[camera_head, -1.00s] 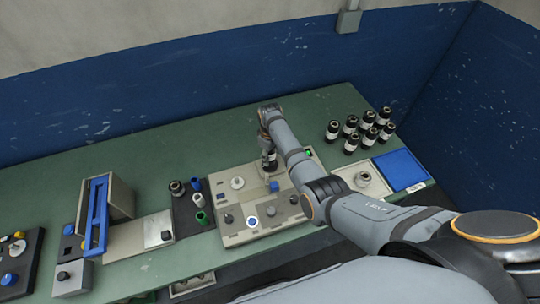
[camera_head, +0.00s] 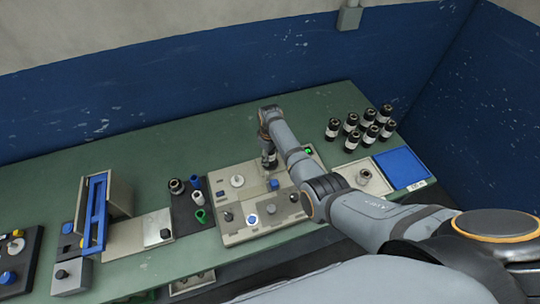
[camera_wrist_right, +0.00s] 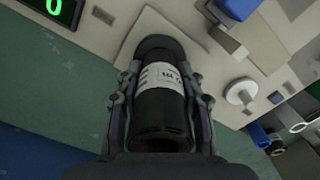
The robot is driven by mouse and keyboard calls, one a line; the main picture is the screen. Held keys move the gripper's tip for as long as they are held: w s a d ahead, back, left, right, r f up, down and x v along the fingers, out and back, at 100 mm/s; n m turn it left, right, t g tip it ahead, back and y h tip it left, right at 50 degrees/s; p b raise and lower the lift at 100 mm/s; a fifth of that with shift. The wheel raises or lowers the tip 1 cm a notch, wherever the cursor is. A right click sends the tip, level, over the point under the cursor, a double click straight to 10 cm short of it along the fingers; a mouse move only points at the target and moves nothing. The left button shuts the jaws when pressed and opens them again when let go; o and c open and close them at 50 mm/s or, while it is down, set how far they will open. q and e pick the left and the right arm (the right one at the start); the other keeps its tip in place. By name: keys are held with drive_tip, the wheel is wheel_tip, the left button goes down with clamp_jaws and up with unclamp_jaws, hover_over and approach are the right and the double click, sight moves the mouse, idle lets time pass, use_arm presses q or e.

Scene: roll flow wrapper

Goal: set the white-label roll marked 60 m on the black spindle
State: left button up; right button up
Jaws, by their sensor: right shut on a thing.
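My right gripper (camera_wrist_right: 160,100) is shut on a dark roll (camera_wrist_right: 162,125) with a white label (camera_wrist_right: 160,76). The label's print is upside down in the right wrist view and appears to read 60 m. In the head view the held roll (camera_head: 269,161) hangs roughly upright under my right gripper (camera_head: 268,150), over the back of the beige machine panel (camera_head: 245,232). The roll's far end is at or close above a raised plate on the panel; I cannot tell if it touches. I cannot make out the black spindle, which may be hidden by the roll. My left gripper is out of view.
Several dark rolls with white labels (camera_head: 352,143) stand at the back right, behind a blue tray (camera_head: 402,168). A white disc (camera_head: 237,181), a blue block (camera_head: 274,184) and a green display (camera_wrist_right: 53,7) are near the roll. Green table is clear behind the panel.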

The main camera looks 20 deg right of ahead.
drive_tip(key=o, duration=1.3)
drive_tip(key=o, duration=0.5)
drive_tip(key=shift+c, duration=0.2)
wheel_tip(320, 180, up, 6)
drive_tip(key=p, duration=0.6)
drive_tip(key=shift+f, duration=0.1)
drive_tip(key=shift+r+p, duration=0.35)
drive_tip(key=shift+r, duration=0.8)
